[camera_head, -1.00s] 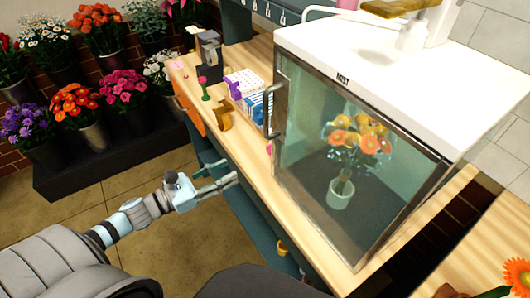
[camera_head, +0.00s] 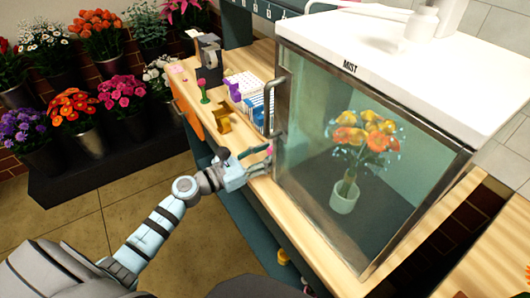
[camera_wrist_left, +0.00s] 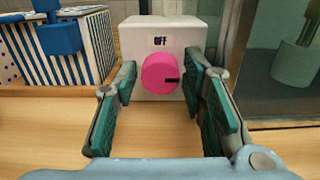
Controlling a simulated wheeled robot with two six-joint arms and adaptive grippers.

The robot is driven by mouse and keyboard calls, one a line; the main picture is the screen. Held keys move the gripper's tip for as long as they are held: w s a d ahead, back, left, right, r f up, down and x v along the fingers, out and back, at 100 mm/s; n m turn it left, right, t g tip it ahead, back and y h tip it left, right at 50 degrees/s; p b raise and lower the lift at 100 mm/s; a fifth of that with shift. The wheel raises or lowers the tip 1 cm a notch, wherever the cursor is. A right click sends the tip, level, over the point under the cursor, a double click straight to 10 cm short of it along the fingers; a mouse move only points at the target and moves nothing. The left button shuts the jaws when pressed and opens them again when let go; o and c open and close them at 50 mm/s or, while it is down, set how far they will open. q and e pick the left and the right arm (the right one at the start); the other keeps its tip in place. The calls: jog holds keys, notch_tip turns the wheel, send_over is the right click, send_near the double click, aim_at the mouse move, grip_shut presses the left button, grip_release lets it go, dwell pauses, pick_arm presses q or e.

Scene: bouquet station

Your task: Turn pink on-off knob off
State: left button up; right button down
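The pink knob (camera_wrist_left: 160,74) is on the front of a small white box (camera_wrist_left: 164,32) in the left wrist view. An "OFF" label is above the knob, and the knob's dark mark points right, away from the label. My left gripper (camera_wrist_left: 160,88) is open, with one green-padded finger on each side of the knob. I cannot tell whether the pads touch it. In the head view my left gripper (camera_head: 254,160) is at the worktop edge, by the lower left of the glass MIST cabinet (camera_head: 350,68), and mostly hides the knob. My right gripper is not in view.
A vase of orange flowers (camera_head: 345,195) stands inside the cabinet. Its metal handle (camera_head: 274,106) rises close beside my left gripper. A blue-striped box (camera_wrist_left: 75,65) stands just left of the white box.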

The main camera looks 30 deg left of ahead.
pick_arm(q)
jog(key=shift+c, duration=0.4)
jog(key=c, duration=0.8)
jog(key=shift+n, duration=0.3)
jog(key=n+p, duration=0.2)
jog(key=n, duration=0.2)
jog(key=shift+a+r, duration=0.1)
jog(key=shift+r, duration=0.05)
jog(key=n+p, duration=0.2)
jog(key=n, duration=0.2)
jog(key=shift+n+p, duration=0.3)
jog(key=shift+n, duration=0.1)
jog(key=n+p, duration=0.2)
jog(key=n, duration=0.2)
jog(key=shift+w+a+n, duration=0.1)
jog(key=shift+n, duration=0.2)
jog(key=shift+f+n+p, duration=0.2)
jog(key=shift+n+p, duration=0.65)
jog(key=shift+n, duration=1.05)
